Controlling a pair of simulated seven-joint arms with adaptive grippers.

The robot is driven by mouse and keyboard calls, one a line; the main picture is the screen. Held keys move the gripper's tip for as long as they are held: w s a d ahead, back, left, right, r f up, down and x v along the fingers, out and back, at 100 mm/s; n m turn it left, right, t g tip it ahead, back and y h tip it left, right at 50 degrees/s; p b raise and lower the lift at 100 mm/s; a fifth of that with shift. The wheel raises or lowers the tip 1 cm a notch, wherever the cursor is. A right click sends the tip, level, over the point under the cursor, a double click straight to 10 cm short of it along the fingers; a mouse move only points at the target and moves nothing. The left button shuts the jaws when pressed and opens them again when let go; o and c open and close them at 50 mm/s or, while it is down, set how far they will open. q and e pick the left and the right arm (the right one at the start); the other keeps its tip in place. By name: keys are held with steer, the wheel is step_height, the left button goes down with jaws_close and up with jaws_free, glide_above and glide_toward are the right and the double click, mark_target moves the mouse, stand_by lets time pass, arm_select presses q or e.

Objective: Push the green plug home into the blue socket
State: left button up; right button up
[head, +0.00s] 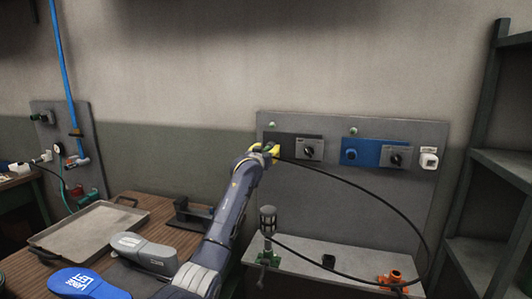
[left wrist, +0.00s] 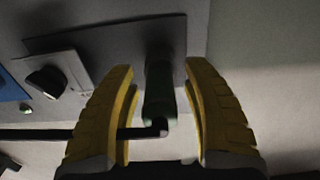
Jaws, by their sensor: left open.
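The green plug (left wrist: 158,98) shows dark green in the left wrist view, pointing at a dark plate (left wrist: 105,38), with a black cable (left wrist: 60,134) leaving its near end. I cannot tell how deep it sits there. My left gripper (head: 267,149) is at the dark plate on the left of the panel and hides the plug in the head view. Its yellow fingers (left wrist: 160,110) are open, one on each side of the plug, with gaps showing. The blue socket (head: 351,154) is on a blue plate (head: 367,152) further right and looks empty. My right gripper is not in view.
The black cable (head: 382,197) loops right and down toward an orange fitting (head: 392,281) on the grey bench (head: 325,268). Rotary switches (head: 310,149) (head: 396,157) stick out beside both sockets. A metal tray (head: 90,229) lies on the wooden table.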

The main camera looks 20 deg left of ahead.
arm_select(q)
steer(key=shift+c, duration=0.4)
jaws_close()
steer(key=shift+s, duration=0.15)
steer(key=shift+s, duration=2.85)
steer(key=shift+s, duration=0.1)
